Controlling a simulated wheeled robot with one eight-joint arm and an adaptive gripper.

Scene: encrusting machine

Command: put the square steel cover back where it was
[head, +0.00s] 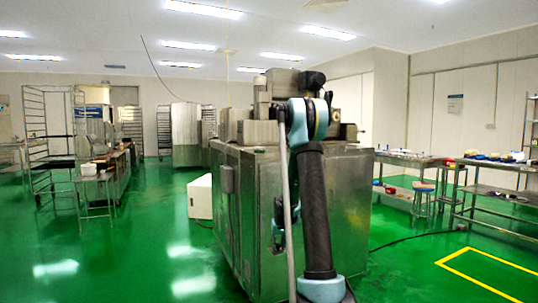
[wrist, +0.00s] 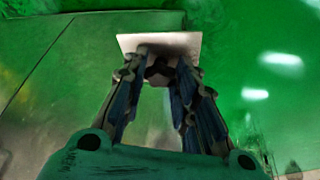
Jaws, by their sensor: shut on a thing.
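The square steel cover (wrist: 160,41) shows in the wrist view as a pale flat plate at the top middle, beyond the fingertips. My gripper (wrist: 160,70) is shut on it near its lower edge. Green floor shows around the plate, so it appears held clear in the air. In the head view the encrusting machine (head: 248,215) stands in the centre, a large steel cabinet with blocks and parts on top. My arm rises in front of it and hides part of its top and front.
A white box (head: 200,196) stands on the floor left of the machine. Racks (head: 48,130) and equipment stand at left. A black cable lies on the floor at right. Open green floor lies left.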

